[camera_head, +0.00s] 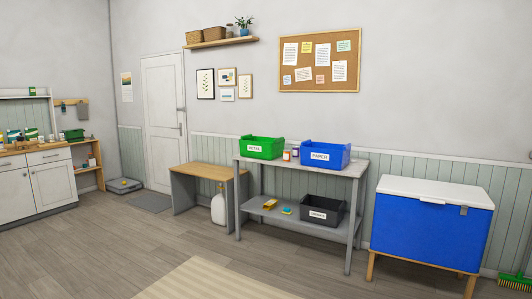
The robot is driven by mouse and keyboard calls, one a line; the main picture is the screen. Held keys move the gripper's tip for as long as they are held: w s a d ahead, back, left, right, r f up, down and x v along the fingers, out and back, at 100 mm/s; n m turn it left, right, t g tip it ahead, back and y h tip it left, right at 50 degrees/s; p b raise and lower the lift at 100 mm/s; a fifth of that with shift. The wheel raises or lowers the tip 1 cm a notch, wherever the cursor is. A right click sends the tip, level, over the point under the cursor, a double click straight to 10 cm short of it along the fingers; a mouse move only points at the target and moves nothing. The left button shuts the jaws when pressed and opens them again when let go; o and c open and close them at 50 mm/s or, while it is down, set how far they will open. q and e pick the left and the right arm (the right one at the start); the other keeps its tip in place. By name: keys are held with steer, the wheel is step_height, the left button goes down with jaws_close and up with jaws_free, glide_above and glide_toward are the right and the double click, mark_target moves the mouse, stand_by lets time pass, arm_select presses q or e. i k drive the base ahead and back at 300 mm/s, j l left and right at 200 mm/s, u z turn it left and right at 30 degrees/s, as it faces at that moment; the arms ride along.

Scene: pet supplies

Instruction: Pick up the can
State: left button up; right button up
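Two small can-like items stand on the grey table between the green bin and the blue bin. One is an orange-and-white item (287,156), and the other is a smaller item (295,153) beside it. They are too small to tell for sure which is a can. Several small containers (45,138) also stand on the white counter at the far left, too small to identify. Neither of my grippers is in view.
The grey table (345,168) holds a green METAL bin (262,148) and a blue PAPER bin (325,155). A dark bin (321,211) is on its lower shelf. A wooden bench (205,171), white jug (218,207) and blue cooler (431,222) flank it. The floor in front is clear.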

mark_target(287, 153)
steer(key=i, duration=3.35)
